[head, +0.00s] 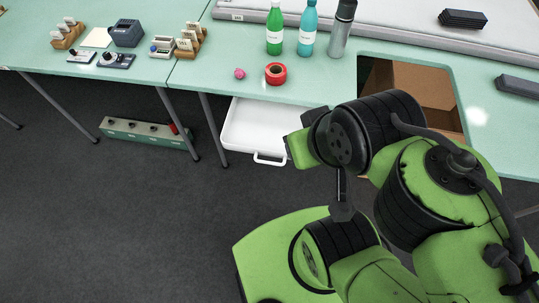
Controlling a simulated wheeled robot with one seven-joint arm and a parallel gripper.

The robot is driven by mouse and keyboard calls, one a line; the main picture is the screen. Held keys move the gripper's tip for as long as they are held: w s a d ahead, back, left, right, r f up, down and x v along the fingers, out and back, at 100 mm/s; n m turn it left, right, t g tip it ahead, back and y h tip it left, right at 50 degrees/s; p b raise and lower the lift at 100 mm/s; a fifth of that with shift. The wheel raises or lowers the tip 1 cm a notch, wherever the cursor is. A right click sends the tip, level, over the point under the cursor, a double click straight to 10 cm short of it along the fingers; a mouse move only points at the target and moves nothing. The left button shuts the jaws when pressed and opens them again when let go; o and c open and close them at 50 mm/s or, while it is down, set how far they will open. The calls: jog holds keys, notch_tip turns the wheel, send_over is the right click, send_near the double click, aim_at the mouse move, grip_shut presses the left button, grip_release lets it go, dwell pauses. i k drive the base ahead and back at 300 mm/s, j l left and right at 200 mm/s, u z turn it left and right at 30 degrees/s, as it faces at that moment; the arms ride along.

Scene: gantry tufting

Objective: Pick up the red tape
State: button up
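The red tape (276,74) is a small roll lying flat near the front edge of the pale green table, below the green bottle. Nothing is touching it in the head view. My arm is folded at the right, with its wrist below and to the right of the tape, apart from it. A thin dark part (342,195) hangs under the wrist and may be my gripper. Its fingers cannot be made out, nor whether they are open or shut.
A pink ball (239,73) lies left of the tape. A green bottle (275,32), a teal bottle (308,30) and a grey flask (341,30) stand behind it. An open white drawer (262,158) juts out below. A cardboard box (425,82) shows through a table opening at right.

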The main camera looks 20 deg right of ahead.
aim_at(275, 72)
jog(key=i+l+u, duration=0.1)
jog(key=u, duration=0.25)
jog(key=i+l+u, duration=0.2)
jog(key=u, duration=0.2)
jog(key=i+l+u, duration=0.15)
jog(key=u, duration=0.2)
